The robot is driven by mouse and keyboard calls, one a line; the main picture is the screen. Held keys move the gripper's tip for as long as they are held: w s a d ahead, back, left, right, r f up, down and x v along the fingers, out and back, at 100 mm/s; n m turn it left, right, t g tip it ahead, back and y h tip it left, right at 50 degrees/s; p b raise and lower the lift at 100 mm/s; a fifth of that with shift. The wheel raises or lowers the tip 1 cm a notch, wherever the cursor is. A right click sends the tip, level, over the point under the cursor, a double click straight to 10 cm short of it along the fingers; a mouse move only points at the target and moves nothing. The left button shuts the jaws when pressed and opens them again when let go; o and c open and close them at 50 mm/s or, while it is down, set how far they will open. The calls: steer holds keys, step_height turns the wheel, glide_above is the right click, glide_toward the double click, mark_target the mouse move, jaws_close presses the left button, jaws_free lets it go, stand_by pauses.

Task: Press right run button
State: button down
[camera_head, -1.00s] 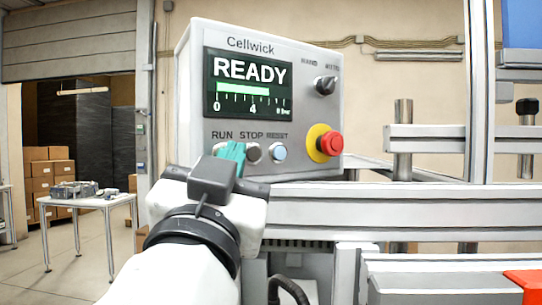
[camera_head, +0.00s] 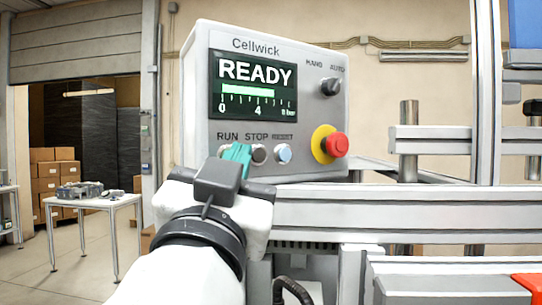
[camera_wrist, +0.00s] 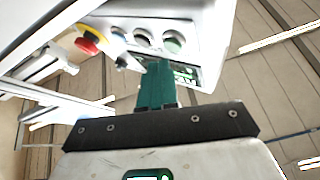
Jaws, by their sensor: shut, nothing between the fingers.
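A grey Cellwick control box (camera_head: 312,112) has a dark screen reading READY. Below the screen is a row of buttons labelled RUN, STOP and RESET. The RUN button (camera_head: 223,151) is mostly hidden behind my gripper (camera_head: 237,153). In the wrist view the button row is turned over, and the RUN button (camera_wrist: 174,41) is at its right end. My gripper has teal fingers shut together with nothing between them. In the wrist view the fingertips (camera_wrist: 158,66) are below the RUN button in the picture. I cannot tell whether they touch it.
The grey STOP button (camera_head: 259,154) and pale blue RESET button (camera_head: 284,153) sit just right of the fingers. A red emergency stop (camera_head: 337,144) on a yellow ring and a black knob (camera_head: 331,87) are farther right. A metal rail (camera_head: 400,207) runs below the box.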

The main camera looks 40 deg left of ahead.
steer(key=shift+a, duration=0.1)
stand_by(0.7)
steer(key=shift+w+a+b, duration=0.1)
steer(key=shift+a+b, duration=0.2)
steer(key=shift+b, duration=0.05)
steer(key=shift+w+a+b, duration=0.15)
steer(key=shift+a+b, duration=0.15)
steer(key=shift+a, duration=0.05)
stand_by(0.7)
stand_by(0.3)
steer(key=shift+s+d, duration=0.3)
steer(key=shift+d, duration=0.45)
steer(key=d, duration=0.1)
steer(key=s+d+p, duration=0.1)
steer(key=d, duration=0.2)
steer(key=shift+s+d, duration=0.35)
stand_by(0.6)
